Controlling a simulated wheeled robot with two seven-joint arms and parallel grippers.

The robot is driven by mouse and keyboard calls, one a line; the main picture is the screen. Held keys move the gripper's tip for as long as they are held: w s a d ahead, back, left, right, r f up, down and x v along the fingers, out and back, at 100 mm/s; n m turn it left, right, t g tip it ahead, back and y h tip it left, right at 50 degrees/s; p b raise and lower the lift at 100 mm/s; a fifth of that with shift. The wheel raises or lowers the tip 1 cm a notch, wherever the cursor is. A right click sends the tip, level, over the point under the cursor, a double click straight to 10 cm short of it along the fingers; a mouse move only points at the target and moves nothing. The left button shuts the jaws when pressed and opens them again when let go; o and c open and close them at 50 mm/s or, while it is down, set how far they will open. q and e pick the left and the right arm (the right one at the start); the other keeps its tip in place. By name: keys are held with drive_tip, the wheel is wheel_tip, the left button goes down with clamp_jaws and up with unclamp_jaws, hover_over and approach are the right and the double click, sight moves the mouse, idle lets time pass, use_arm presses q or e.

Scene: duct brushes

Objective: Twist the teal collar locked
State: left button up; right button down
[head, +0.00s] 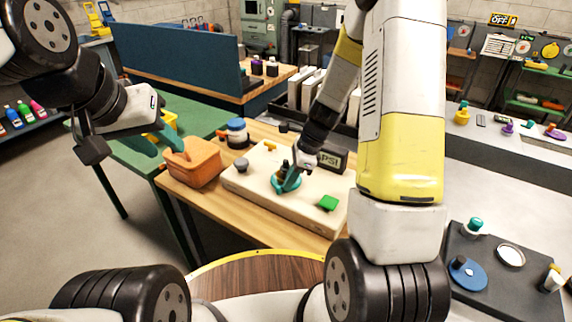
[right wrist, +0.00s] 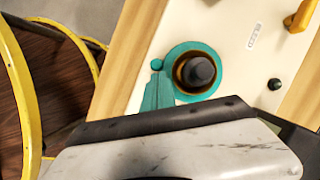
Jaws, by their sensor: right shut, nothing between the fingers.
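The teal collar (head: 287,184) sits on the cream board (head: 240,185) on the wooden table. In the right wrist view it is a teal ring (right wrist: 213,86) around a dark knob (right wrist: 200,70). My right gripper (head: 290,185) is shut, its teal fingers beside the collar. In the right wrist view the fingers (right wrist: 157,90) lie at the collar's left side, close to a small round teal lug (right wrist: 157,64); I cannot tell whether they touch. The fingers partly cover the collar in the head view.
A dark display box (head: 332,158) stands behind right.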

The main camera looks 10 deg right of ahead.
drive_tip(key=shift+a+m, duration=0.25)
drive_tip(key=shift+m, duration=0.35)
drive_tip(key=shift+t, duration=0.3)
drive_tip(key=shift+w, duration=0.1)
